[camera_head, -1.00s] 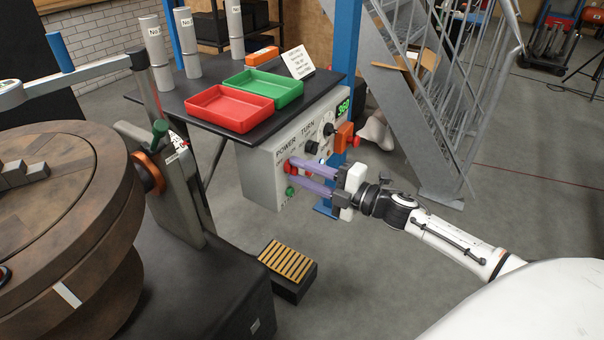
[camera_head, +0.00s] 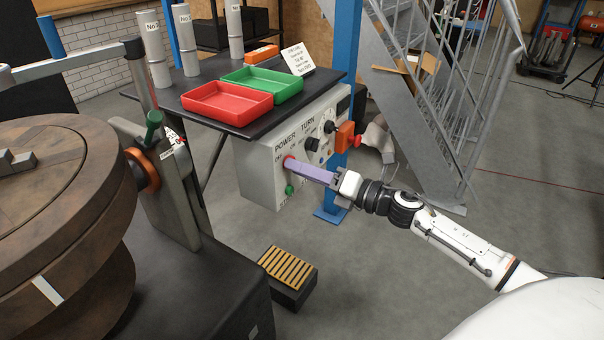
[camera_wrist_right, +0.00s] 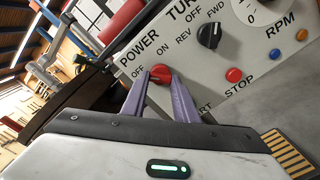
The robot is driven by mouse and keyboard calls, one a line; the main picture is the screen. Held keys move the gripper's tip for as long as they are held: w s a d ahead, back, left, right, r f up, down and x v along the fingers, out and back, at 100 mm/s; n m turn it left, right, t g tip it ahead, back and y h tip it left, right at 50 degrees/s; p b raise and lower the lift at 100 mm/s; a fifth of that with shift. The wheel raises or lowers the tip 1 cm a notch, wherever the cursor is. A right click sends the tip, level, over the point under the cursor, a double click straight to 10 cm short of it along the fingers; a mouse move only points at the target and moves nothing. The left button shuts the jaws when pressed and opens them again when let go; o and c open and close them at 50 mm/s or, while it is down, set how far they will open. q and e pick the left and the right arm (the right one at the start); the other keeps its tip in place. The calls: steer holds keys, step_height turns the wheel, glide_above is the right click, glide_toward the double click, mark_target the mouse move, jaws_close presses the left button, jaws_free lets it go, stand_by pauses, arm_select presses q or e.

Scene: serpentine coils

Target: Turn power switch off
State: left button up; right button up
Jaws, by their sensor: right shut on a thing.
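The grey control panel (camera_head: 262,180) hangs under the edge of the dark table. Its red power switch (camera_head: 288,160) sits below the POWER label, between OFF and ON marks. In the right wrist view the red switch (camera_wrist_right: 160,73) shows between the fingertips. My right gripper (camera_head: 296,164) reaches in from the right, its purple fingers closed around the switch. The fingers partly hide the switch, so I cannot tell which mark it points to. My left gripper is not in view.
A black TURN knob (camera_wrist_right: 209,35) and a red STOP button (camera_wrist_right: 234,75) are close to the fingers. A green button (camera_head: 289,189) sits below the switch. An orange box with a red button (camera_head: 346,138) juts out at right. Red (camera_head: 216,112) and green trays stand above.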

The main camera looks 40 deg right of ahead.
steer(key=shift+f+n, duration=0.1)
steer(key=shift+n, duration=0.4)
steer(key=o, duration=1.1)
steer(key=shift+c, duration=0.2)
steer(key=v, duration=1)
steer(key=shift+s, duration=0.15)
steer(key=shift+d, duration=0.1)
